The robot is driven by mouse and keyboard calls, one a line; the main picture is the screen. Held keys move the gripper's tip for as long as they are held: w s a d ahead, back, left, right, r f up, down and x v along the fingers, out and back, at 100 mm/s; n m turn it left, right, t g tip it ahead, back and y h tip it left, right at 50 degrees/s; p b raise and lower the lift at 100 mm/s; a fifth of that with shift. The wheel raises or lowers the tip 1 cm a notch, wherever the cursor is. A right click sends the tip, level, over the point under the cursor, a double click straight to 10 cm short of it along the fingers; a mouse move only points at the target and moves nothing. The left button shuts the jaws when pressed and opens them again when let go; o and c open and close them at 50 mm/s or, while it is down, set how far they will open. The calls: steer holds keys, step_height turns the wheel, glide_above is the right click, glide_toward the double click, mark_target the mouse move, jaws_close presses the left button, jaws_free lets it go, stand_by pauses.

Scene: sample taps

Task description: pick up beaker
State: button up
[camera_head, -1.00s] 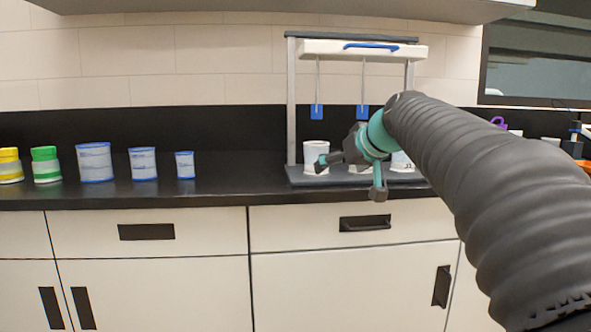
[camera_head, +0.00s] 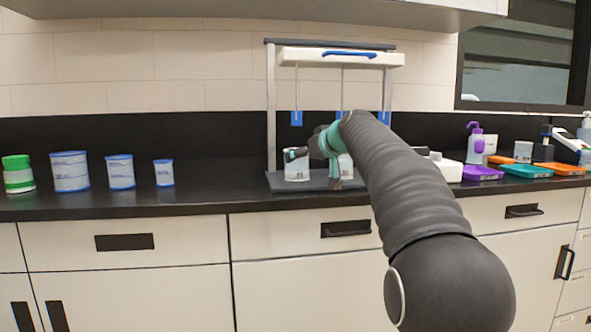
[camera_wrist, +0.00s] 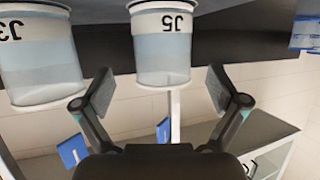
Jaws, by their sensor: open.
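Beakers stand on the grey base of a tap stand. The left beaker (camera_head: 297,168) is pale with a dark label; it also shows in the wrist view (camera_wrist: 161,48), inverted, with a label that looks like J5. A second beaker (camera_head: 346,167) stands to its right, partly behind my arm, and shows at the left of the wrist view (camera_wrist: 38,58). My gripper (camera_head: 315,168) is open in front of the stand. In the wrist view its two fingers (camera_wrist: 158,88) are spread, with the labelled beaker centred ahead between them. I cannot see any contact.
The tap stand (camera_head: 271,110) has blue taps (camera_head: 296,118) hanging above the beakers. Blue-banded containers (camera_head: 70,172) and a green-lidded one (camera_head: 18,175) stand left. Purple (camera_head: 482,173), teal (camera_head: 526,171) and orange trays lie right. The counter between containers and stand is clear.

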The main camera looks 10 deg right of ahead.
mark_target(297, 160)
steer(key=shift+p+x, duration=0.55)
steer(key=shift+x, duration=2.15)
steer(key=shift+s+a, duration=0.15)
steer(key=shift+f, duration=0.1)
steer(key=shift+c, duration=0.2)
steer(key=c, duration=1.3)
steer(key=shift+r, duration=0.25)
steer(key=shift+c, duration=0.2)
